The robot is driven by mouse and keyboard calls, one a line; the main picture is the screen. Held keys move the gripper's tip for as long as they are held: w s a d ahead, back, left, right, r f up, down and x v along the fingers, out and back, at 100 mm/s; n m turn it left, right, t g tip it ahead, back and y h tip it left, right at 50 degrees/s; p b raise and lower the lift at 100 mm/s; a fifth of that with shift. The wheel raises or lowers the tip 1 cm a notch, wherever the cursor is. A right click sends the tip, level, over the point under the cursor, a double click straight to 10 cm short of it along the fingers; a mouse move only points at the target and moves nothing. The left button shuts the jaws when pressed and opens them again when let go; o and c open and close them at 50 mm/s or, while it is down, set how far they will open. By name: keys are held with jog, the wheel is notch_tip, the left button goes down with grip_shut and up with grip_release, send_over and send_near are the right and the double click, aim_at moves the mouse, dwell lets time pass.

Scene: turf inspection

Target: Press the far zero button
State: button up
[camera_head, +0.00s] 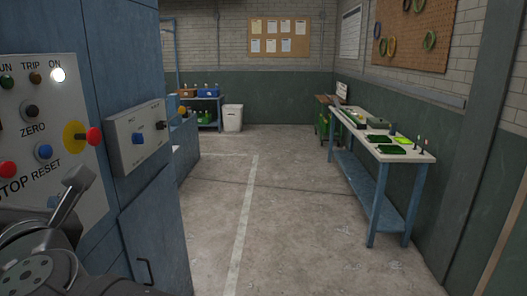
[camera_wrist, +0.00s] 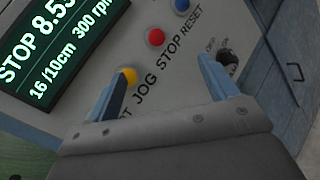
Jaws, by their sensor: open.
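On the light grey panel in the head view, a black button (camera_head: 31,112) sits above the label ZERO. The red STOP button (camera_wrist: 156,37) and blue RESET button (camera_wrist: 182,5) show beyond the fingers. No ZERO button shows in the wrist view.
A red mushroom button on a yellow disc (camera_head: 75,136) sticks out between panel and box. A yellow button (camera_wrist: 128,76) is close to the left finger, a black knob (camera_wrist: 228,58) to the right one. A workbench (camera_head: 385,140) stands right; the floor between is clear.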

grip_shut()
dwell(1.4)
